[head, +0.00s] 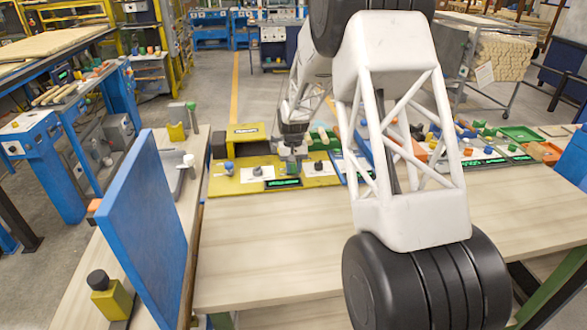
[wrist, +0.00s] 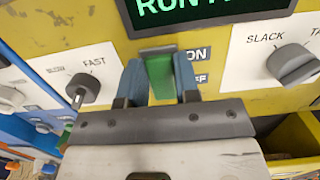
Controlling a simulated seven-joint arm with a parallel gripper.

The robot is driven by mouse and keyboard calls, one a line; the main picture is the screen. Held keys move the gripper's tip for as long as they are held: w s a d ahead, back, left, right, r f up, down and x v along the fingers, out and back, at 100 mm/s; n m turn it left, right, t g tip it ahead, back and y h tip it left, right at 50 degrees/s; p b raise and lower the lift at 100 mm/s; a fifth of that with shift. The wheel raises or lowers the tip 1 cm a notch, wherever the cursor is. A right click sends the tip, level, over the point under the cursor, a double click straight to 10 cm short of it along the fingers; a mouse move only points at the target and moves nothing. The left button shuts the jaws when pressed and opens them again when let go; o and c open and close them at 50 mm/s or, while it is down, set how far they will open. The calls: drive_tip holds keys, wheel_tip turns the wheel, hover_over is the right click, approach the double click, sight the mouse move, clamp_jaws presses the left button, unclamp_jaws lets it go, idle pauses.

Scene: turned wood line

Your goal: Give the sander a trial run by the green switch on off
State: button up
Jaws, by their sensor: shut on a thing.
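The sander's yellow panel (wrist: 215,95) fills much of the wrist view. My gripper (wrist: 160,85) is shut on the green switch (wrist: 160,78), with one dark finger on each side of it. ON and a partly hidden OFF label stand to the right of the switch; its exact position I cannot tell. Above it, a dark display (wrist: 205,12) shows green letters beginning RUN, cut off at the frame edge. In the head view, the yellow sander (head: 245,137) stands at the back of the table and my gripper (head: 291,158) is at its panel.
A SLOW–FAST knob (wrist: 85,90) is left of the switch, and a SLACK knob (wrist: 291,64) is right of it. In the head view, a blue board (head: 145,225) stands upright at the left. More panels and coloured parts line the back right. The front table top (head: 270,250) is bare.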

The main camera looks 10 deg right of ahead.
drive_tip(key=shift+w+r+g, duration=0.1)
drive_tip(key=shift+w+g, duration=0.05)
drive_tip(key=shift+g, duration=0.6)
drive_tip(key=shift+w+r+g, duration=0.1)
drive_tip(key=shift+w+g, duration=0.05)
drive_tip(key=shift+g, duration=0.6)
drive_tip(key=o, duration=0.9)
drive_tip(key=shift+r, duration=0.1)
drive_tip(key=shift+v, duration=3.75)
drive_tip(key=shift+r, duration=0.1)
